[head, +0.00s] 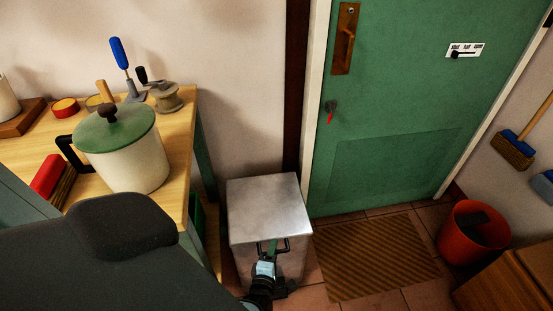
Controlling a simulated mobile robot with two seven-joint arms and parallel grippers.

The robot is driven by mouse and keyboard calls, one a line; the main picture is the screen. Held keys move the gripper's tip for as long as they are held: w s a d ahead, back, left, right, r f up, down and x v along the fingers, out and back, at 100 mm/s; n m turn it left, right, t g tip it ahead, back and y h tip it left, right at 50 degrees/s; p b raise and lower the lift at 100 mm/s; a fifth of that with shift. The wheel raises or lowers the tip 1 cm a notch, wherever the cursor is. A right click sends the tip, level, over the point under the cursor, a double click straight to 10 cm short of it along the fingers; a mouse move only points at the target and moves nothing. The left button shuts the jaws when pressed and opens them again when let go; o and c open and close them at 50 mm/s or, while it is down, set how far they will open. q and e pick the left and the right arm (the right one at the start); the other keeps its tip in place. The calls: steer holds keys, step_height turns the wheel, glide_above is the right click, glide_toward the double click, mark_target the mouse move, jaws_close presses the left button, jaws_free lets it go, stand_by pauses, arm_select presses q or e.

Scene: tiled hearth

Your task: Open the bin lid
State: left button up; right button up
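The bin (268,207) is a box of brushed grey metal standing on the floor between the wooden counter and the green door. Its square flat lid lies level on top and looks closed. A dark handle-like part (286,247) shows at the lid's front edge. My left gripper (270,253) is at the bin's front, right by that part, overlapping it in the picture. Its fingers are small and dark here, so I cannot tell whether they are open or closed on it. The gripper hides part of the bin's front. My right gripper is not in view.
The counter (181,118) at the left holds a white pot (128,160) with a green lid, a red-backed brush (48,175) and small tools. A striped mat (372,255) lies before the green door (400,110). A red bucket (455,240) stands at the right.

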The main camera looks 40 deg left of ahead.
arm_select(q)
steer(key=shift+s+r, duration=0.1)
steer(key=shift+s, duration=0.05)
steer(key=shift+c, duration=0.3)
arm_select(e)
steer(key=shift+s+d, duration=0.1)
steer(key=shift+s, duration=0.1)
arm_select(q)
jaws_close()
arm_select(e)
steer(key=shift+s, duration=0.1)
arm_select(q)
steer(key=shift+r, duration=0.1)
